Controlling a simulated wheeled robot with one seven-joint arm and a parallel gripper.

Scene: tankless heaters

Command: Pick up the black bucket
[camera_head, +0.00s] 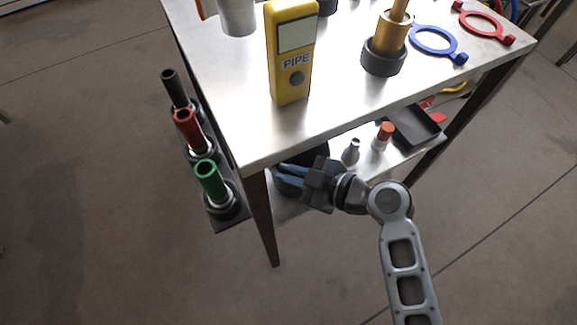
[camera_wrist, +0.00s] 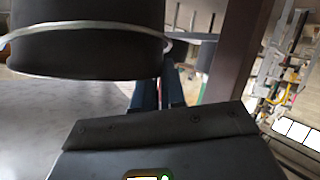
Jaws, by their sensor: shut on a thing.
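The black bucket (camera_wrist: 85,55) fills the upper left of the wrist view, with a thin metal handle (camera_wrist: 90,26) across it. In the head view, a dark part of the bucket (camera_head: 312,153) shows under the tabletop edge, on the lower shelf; the tabletop hides the rest. My gripper (camera_head: 284,178) reaches in below the tabletop at the bucket's near side. In the wrist view, its blue fingers (camera_wrist: 171,82) are close together at the bucket's right edge, shut on it. The exact contact point is hidden behind the bucket and fingers.
The metal tabletop (camera_head: 225,90) overhangs my gripper, and a table leg (camera_head: 262,215) stands just left of it. On the lower shelf (camera_head: 350,175) are an orange-capped bottle (camera_head: 384,136), a small grey bottle (camera_head: 351,152) and a black tray (camera_head: 414,127). A yellow pipe detector (camera_head: 291,60) stands above.

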